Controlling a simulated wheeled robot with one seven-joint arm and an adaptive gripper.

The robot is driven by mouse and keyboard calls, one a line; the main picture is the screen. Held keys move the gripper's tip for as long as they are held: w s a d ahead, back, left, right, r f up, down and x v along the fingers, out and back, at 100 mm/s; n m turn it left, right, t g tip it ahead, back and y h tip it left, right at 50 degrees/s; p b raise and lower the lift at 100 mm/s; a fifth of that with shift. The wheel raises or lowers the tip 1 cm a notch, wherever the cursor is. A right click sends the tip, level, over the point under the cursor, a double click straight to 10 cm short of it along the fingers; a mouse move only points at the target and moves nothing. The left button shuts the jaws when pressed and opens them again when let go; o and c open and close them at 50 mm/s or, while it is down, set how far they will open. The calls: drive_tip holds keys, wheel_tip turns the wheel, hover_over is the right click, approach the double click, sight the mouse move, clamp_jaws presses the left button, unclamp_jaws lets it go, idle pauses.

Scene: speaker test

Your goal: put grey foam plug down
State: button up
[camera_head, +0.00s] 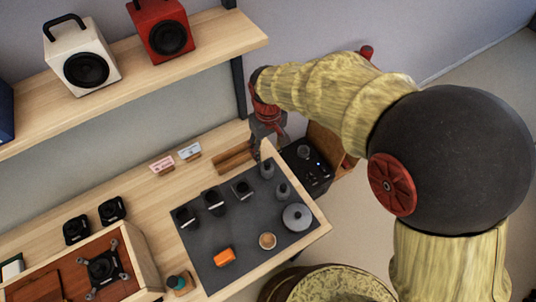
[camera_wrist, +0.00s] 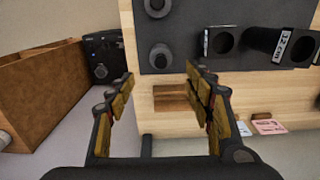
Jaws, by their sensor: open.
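My gripper (camera_head: 268,141) is open over the back right of the table, behind the dark grey mat (camera_head: 225,240). In the wrist view the two fingers of my gripper (camera_wrist: 160,76) are spread with nothing held between them. Two small grey plug-like pieces stand on the mat's right part, one farther back (camera_head: 267,169) and one nearer (camera_head: 283,191). They also show in the wrist view, one at the top (camera_wrist: 157,8) and one just beyond the fingertips (camera_wrist: 159,56). I cannot tell whether either is the grey foam plug.
Black tubes (camera_head: 214,202), an orange block (camera_head: 224,257) and a round grey lidded piece (camera_head: 297,216) stand on the mat. A wooden block (camera_head: 233,158) lies behind it. A black box (camera_head: 312,170) and brown box (camera_wrist: 40,95) are beside the table. A speaker shelf (camera_head: 190,50) is above.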

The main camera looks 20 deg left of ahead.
drive_tip(key=d+r+m+t+y, duration=0.15)
drive_tip(key=d+r+m, duration=0.25)
drive_tip(key=d+r, duration=1.2)
drive_tip(key=s+d+r+m+t, duration=0.2)
drive_tip(key=s+d, duration=0.4)
drive_tip(key=d, duration=0.3)
drive_tip(key=s+d+r+m+t+h, duration=0.1)
drive_tip(key=s+d+r+m+t, duration=0.1)
drive_tip(key=d, duration=0.7)
drive_tip(key=s+r+m, duration=0.1)
drive_tip(key=s+m, duration=0.1)
drive_tip(key=s, duration=0.1)
drive_tip(key=shift+s+d, duration=0.4)
drive_tip(key=shift+h, duration=0.25)
drive_tip(key=shift+c, duration=0.8)
